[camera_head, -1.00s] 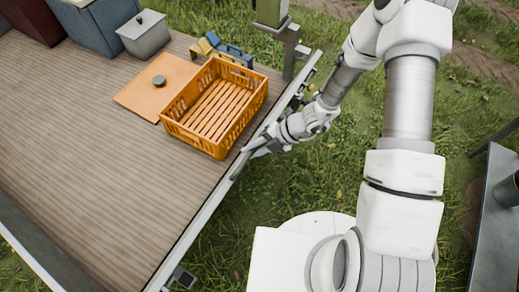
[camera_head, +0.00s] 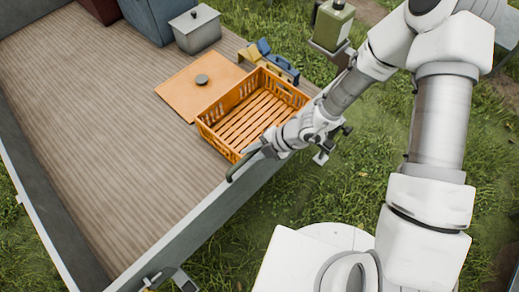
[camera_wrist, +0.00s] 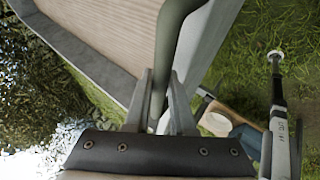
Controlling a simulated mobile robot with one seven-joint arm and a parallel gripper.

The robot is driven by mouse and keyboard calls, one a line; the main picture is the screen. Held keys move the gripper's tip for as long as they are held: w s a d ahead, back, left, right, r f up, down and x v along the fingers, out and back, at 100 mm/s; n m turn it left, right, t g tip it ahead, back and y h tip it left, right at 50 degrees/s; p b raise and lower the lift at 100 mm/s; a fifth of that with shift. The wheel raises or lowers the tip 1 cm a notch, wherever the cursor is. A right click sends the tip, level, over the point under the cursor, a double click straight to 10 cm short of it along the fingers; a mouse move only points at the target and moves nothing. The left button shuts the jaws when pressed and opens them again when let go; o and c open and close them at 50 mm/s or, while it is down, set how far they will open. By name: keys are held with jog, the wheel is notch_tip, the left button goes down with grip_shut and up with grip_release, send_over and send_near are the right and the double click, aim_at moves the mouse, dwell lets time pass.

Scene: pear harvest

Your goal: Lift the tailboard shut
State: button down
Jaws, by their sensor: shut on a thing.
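The tailboard (camera_head: 190,232) is a grey panel along the right edge of the wooden truck bed (camera_head: 90,120). Its outer face shows towards me as a sloping band from bottom left up to my wrist. My gripper (camera_head: 240,170) is at its top edge, partly hidden by my wrist. In the wrist view my gripper (camera_wrist: 161,85) has its fingers on either side of a grey-green bar (camera_wrist: 178,45), shut on it. The tailboard's pale face (camera_wrist: 212,35) shows to the right of this bar. I cannot tell whether it is latched.
An orange crate (camera_head: 215,135) stands on the bed just inside the tailboard, close to my wrist. A latch fitting (camera_head: 172,277) shows at the lower corner.

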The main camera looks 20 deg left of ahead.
jog(key=shift+w+a, duration=0.1)
jog(key=shift+a, duration=0.15)
jog(key=shift+a+r, duration=0.1)
jog(key=shift+a, duration=0.05)
jog(key=c, duration=0.8)
grip_release()
jog(key=shift+w+a, duration=0.1)
jog(key=shift+a, duration=0.05)
jog(key=shift+o, duration=0.2)
jog(key=p+v, duration=0.3)
jog(key=v, duration=1.4)
jog(key=shift+r+p, duration=0.25)
jog(key=shift+p, duration=0.15)
